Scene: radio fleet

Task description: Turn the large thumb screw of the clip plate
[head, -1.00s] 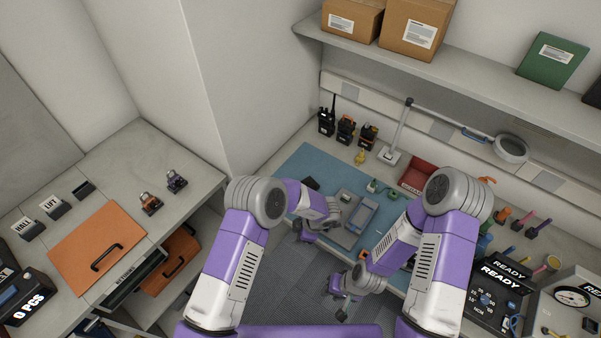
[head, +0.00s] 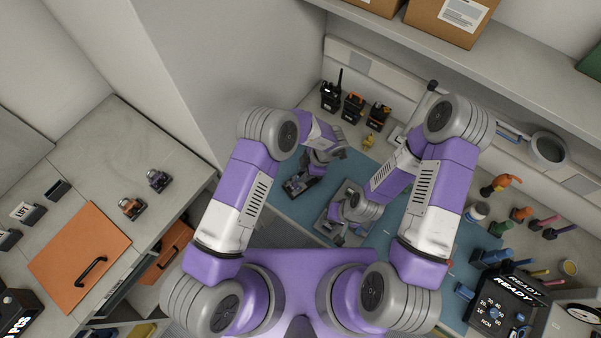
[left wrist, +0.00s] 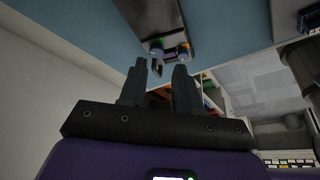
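A grey plate-like fixture (head: 327,212) lies on the blue mat (head: 284,207) in the head view, partly hidden by my right arm. I cannot make out the clip plate or its large thumb screw in that view. My left gripper (head: 298,185) is over the mat, left of and above the fixture. In the left wrist view its two fingers (left wrist: 159,78) stand apart with nothing between them. Beyond the fingertips a dark flat part (left wrist: 155,18) has small knob-like pieces (left wrist: 170,52) at its edge; I cannot tell what they are. My right gripper (head: 338,232) is low over the fixture, its fingers unclear.
Several radios (head: 353,106) stand along the back wall, with a small yellow object (head: 369,141) before them. A black READY device (head: 497,307) and coloured tools (head: 500,184) are at the right. An orange panel (head: 78,258) lies on the left counter.

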